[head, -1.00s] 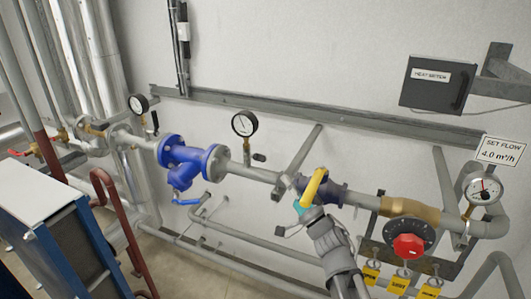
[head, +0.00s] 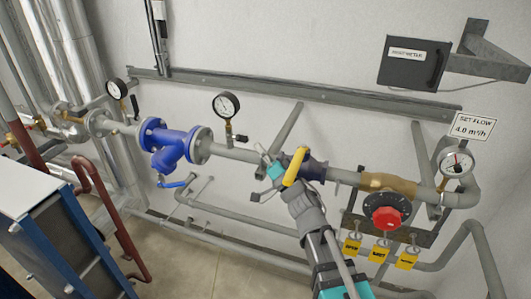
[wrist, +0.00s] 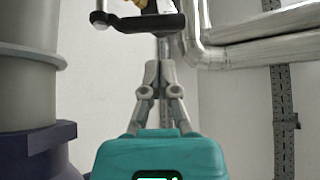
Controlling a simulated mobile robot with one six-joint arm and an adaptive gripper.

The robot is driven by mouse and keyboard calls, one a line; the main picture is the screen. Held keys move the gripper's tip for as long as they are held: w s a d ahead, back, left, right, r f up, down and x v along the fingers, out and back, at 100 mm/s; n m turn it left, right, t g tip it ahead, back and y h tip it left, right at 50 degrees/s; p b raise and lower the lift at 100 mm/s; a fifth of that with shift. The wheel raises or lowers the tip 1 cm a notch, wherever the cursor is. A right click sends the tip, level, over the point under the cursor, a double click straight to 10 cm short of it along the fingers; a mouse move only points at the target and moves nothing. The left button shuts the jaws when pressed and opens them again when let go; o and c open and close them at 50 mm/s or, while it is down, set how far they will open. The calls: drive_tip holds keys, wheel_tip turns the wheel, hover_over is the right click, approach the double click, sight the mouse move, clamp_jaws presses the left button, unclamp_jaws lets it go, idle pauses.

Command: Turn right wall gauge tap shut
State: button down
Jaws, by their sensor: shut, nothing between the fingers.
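The right wall gauge (head: 226,104) stands on the horizontal pipe, right of the blue strainer, in the head view. Its tap has a small black handle (head: 242,138) sticking out to the right below the dial. In the wrist view the black handle (wrist: 150,22) crosses the top of the picture, with a bit of brass above it. My gripper (head: 262,153) is right of and slightly below the tap, close to the pipe. In the wrist view its fingers (wrist: 158,70) are together and empty, and the handle appears beyond their tips. I cannot tell the exact gap.
The blue strainer (head: 172,144) is left of the tap. A yellow lever (head: 295,166) on the pipe is close by my gripper. Further right are a red knob (head: 386,217) and the set-flow gauge (head: 457,163).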

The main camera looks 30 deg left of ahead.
sight(243, 139)
drive_tip(key=shift+p+x, duration=1.2)
drive_tip(key=shift+x, duration=1.7)
drive_tip(key=shift+w+d, duration=0.1)
drive_tip(key=shift+d, duration=0.05)
